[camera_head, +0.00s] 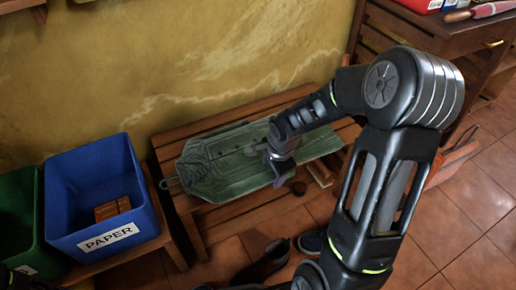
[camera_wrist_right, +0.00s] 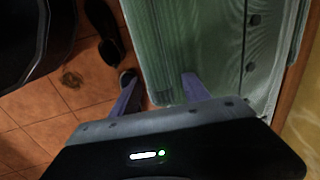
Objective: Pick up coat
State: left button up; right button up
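A green coat (camera_head: 235,165), folded flat, lies along the slatted wooden bench (camera_head: 180,148) against the wall. My right arm reaches in from the right over it. My right gripper (camera_head: 279,170) is at the coat's front edge, near the middle of its length. In the right wrist view the gripper (camera_wrist_right: 160,88) has its two fingers apart. One finger is over the coat (camera_wrist_right: 175,40) and the other is over the floor beyond its edge. The coat's edge lies between them in this view; I cannot tell whether they touch it.
A blue bin labelled PAPER (camera_head: 103,190) and a green bin (camera_head: 18,215) stand at the left. Dark shoes (camera_head: 268,262) are on the tiled floor before the bench. A wooden cabinet (camera_head: 440,35) stands at the right.

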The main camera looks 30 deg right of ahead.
grip_shut()
dwell(0.3)
jog(key=shift+r, duration=0.1)
